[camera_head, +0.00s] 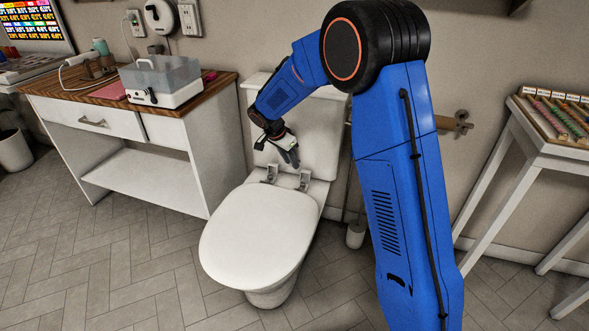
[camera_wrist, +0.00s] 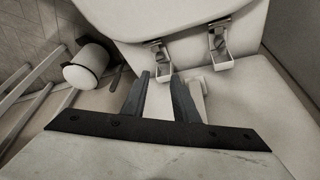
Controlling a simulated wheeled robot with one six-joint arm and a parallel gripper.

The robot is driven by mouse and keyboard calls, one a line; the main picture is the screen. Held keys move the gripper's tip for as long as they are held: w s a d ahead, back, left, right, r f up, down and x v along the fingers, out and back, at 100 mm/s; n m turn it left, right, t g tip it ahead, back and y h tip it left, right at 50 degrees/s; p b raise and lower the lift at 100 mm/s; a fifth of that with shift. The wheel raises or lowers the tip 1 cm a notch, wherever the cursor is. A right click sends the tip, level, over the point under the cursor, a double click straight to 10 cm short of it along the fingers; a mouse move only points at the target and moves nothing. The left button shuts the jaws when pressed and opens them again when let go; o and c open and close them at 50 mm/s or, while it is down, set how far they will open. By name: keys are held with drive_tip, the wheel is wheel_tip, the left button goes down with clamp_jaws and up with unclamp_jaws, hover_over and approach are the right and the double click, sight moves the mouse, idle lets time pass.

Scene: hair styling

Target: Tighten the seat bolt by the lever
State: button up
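The white toilet seat lid (camera_head: 258,236) is closed on the toilet. Its two metal hinge brackets (camera_head: 270,172) sit at the rear edge. In the wrist view the brackets (camera_wrist: 220,55) show below the lid's edge (camera_wrist: 170,22). A pale bar-like part (camera_wrist: 198,98) lies beside the right finger; it may be the lever, but I cannot tell. My gripper (camera_head: 291,158) is in front of the cistern, above the hinges. The seat bolt itself is not clearly visible.
The cistern (camera_head: 318,130) stands close behind my gripper. A white side table (camera_head: 165,133) with boxes is at the left, and another white table (camera_head: 560,150) at the right. A white container (camera_wrist: 88,68) shows in the wrist view. The floor in front is clear.

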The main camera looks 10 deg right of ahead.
drive_tip(key=shift+v, duration=1.55)
drive_tip(key=shift+f, duration=0.1)
drive_tip(key=n+t+y, duration=0.1)
drive_tip(key=n+y, duration=0.5)
drive_tip(key=n, duration=1.2)
hover_over(303, 184)
drive_tip(key=s+d, duration=0.4)
drive_tip(key=s, duration=0.2)
drive_tip(key=shift+t, duration=0.3)
drive_tip(key=x, duration=1.7)
drive_tip(key=shift+s+a+f, duration=0.1)
drive_tip(key=shift+f, duration=0.05)
drive_tip(key=shift+c, duration=0.4)
clamp_jaws()
